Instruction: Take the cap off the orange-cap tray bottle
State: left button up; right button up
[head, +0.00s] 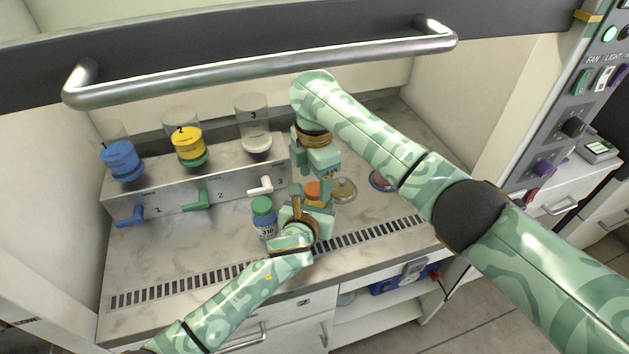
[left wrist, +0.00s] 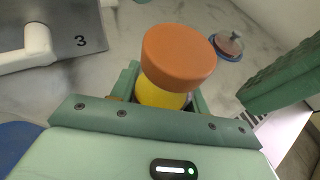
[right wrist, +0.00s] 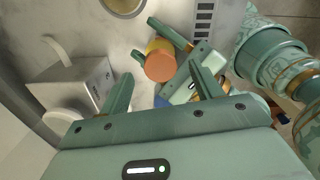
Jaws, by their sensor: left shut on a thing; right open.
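The tray bottle has an orange cap (head: 313,190) and a yellow body (left wrist: 160,94). My left gripper (head: 311,204) is shut on the bottle's body below the cap, and the bottle stands upright between its fingers in the left wrist view. The orange cap is on the bottle. My right gripper (right wrist: 161,86) is open and empty, pointing down from above. In the right wrist view the orange cap (right wrist: 161,67) lies beyond the gap between its fingers, apart from them. In the head view the two grippers partly hide the bottle.
A green-capped blue bottle (head: 264,219) stands just left of my left gripper. A round tan-topped item (head: 343,190) and a shallow dish (head: 381,180) lie to the right. Behind is a dispenser block (head: 232,192) with coloured levers. A steel bar (head: 270,66) crosses above.

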aim_at(315, 188)
jog(key=shift+f, duration=0.9)
jog(key=c, duration=1.2)
jog(key=shift+c, duration=0.2)
jog(key=shift+r, duration=0.25)
jog(key=shift+r, duration=0.9)
jog(key=shift+r, duration=2)
pick_arm(q)
jog(key=o, duration=1.4)
